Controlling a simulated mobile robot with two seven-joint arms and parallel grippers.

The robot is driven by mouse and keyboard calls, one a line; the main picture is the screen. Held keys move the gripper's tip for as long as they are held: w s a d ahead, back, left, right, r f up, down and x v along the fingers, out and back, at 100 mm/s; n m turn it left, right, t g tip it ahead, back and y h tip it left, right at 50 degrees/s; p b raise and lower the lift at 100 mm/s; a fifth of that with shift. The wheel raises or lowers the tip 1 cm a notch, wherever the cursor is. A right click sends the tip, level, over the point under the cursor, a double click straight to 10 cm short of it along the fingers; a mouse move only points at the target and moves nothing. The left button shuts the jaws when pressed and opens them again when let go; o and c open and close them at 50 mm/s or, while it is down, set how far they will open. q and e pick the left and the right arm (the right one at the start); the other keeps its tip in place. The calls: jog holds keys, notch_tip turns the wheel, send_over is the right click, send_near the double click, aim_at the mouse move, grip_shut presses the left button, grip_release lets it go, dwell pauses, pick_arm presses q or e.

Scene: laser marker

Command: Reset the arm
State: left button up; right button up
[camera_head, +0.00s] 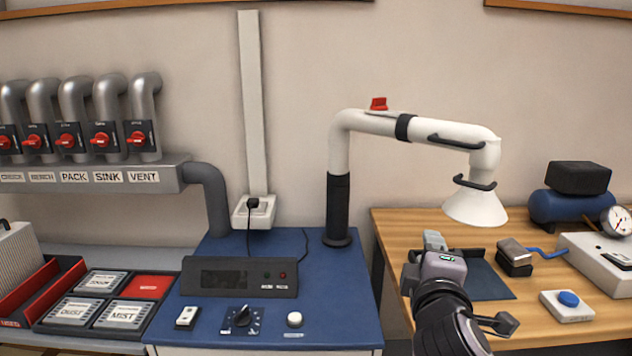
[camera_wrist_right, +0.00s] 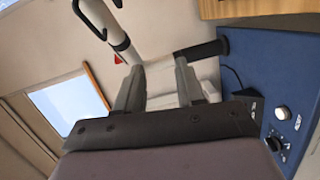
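My right gripper (camera_head: 436,242) is raised over the wooden bench at the right of the head view, in front of and below the hood of a white extraction arm (camera_head: 400,124). Its two fingers stand apart in the right wrist view (camera_wrist_right: 158,70), with nothing seen between them. The extraction arm rises from a black sleeve on the blue bench and bends right, its white hood (camera_head: 475,205) facing down. A red lever (camera_head: 379,104) sits on its upper tube. My left gripper is not in view.
The blue bench (camera_head: 215,328) carries a dark control box (camera_head: 240,276), a knob (camera_head: 242,316) and a white button (camera_head: 295,319). The wooden bench (camera_head: 398,222) holds a blue tank (camera_head: 560,206) and a blue-button box (camera_head: 567,305). Grey pipes with red valves line the left wall.

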jog(key=s+f+m+g+y, duration=0.2)
jog(key=s+f, duration=0.2)
jog(key=f, duration=0.7)
jog(key=s+f+m+g+y, duration=0.2)
jog(key=s+f, duration=0.2)
jog(key=f, duration=0.6)
jog(key=s+d+f+m+g+y+p, duration=0.1)
jog(key=s+d+f+m+g, duration=0.1)
jog(key=s+f+m, duration=0.6)
jog(key=s+f, duration=0.6)
jog(key=s, duration=0.3)
jog(key=shift+s+d+f+g+y, duration=0.25)
jog(key=shift+d+f+g+y, duration=0.05)
jog(key=shift+y, duration=0.1)
